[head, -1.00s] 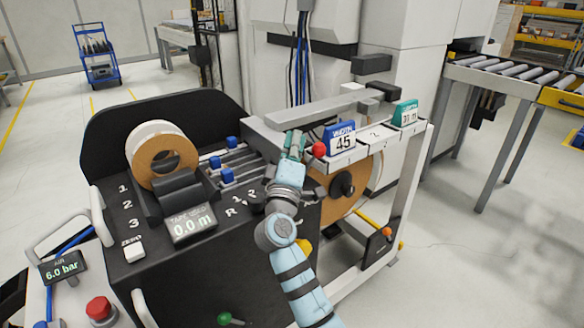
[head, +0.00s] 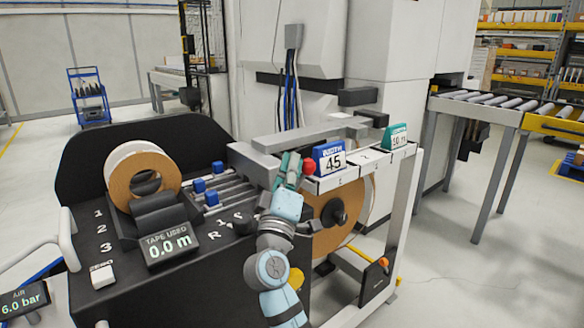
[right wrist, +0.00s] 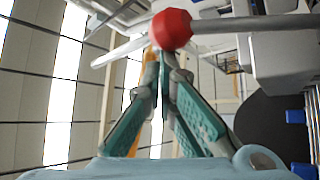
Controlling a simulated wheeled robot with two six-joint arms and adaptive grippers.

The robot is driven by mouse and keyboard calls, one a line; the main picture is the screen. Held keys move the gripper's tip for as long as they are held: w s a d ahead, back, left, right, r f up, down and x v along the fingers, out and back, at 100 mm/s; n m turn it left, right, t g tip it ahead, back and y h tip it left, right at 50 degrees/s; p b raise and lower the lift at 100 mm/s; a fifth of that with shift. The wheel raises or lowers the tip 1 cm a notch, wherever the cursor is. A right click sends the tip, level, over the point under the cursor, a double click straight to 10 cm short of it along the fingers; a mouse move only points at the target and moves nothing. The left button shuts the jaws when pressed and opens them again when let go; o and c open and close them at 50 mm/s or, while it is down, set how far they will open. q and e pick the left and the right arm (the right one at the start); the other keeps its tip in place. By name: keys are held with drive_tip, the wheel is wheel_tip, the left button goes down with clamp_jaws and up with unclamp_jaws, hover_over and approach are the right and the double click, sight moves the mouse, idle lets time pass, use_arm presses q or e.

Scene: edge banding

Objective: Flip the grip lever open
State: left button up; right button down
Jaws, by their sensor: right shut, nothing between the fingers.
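The grip lever shows as a red ball knob (head: 309,167) beside the blue width sign in the head view. In the right wrist view the red knob (right wrist: 171,28) sits at the end of a grey rod running to the right. My right gripper (head: 292,160) is shut and empty, just left of the knob. In the right wrist view its teal fingers (right wrist: 158,58) meet at the tips just below the knob in the picture. I cannot tell whether they touch it. My left gripper is not in view.
The blue sign (head: 330,160) reading 45 and a green sign (head: 395,137) stand on the rail right of the knob. A tape roll (head: 358,212) hangs below. Left are the tape-used display (head: 168,245), a second roll (head: 130,180) and blue-capped guides (head: 212,198).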

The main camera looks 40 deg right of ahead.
drive_tip(key=shift+r, duration=0.1)
wheel_tip(320, 180, up, 10)
idle(0.5)
idle(0.4)
